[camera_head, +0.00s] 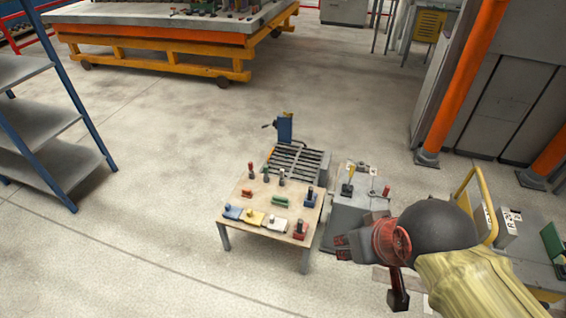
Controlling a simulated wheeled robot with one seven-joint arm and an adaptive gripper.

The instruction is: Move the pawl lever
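I cannot tell for sure which part is the pawl lever. A grey box-shaped stand (350,215) in the lower middle carries a black upright lever (347,188) on its top and a small red-topped handle (386,191) at its right. My gripper (345,248) reaches in from the lower right and shows just in front of the stand, covering part of its lower right side. Its fingers are small and dark, and whether they are open or shut is unclear. I see nothing clearly held. Contact with the stand cannot be made out.
A low wooden table (235,207) left of the stand bears several small coloured handle and lever pieces. Behind it are a slatted grey frame (300,160) and a blue post (285,128). A yellow-railed cart (490,215) stands right. Open floor lies left, between table and shelf rack (40,125).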

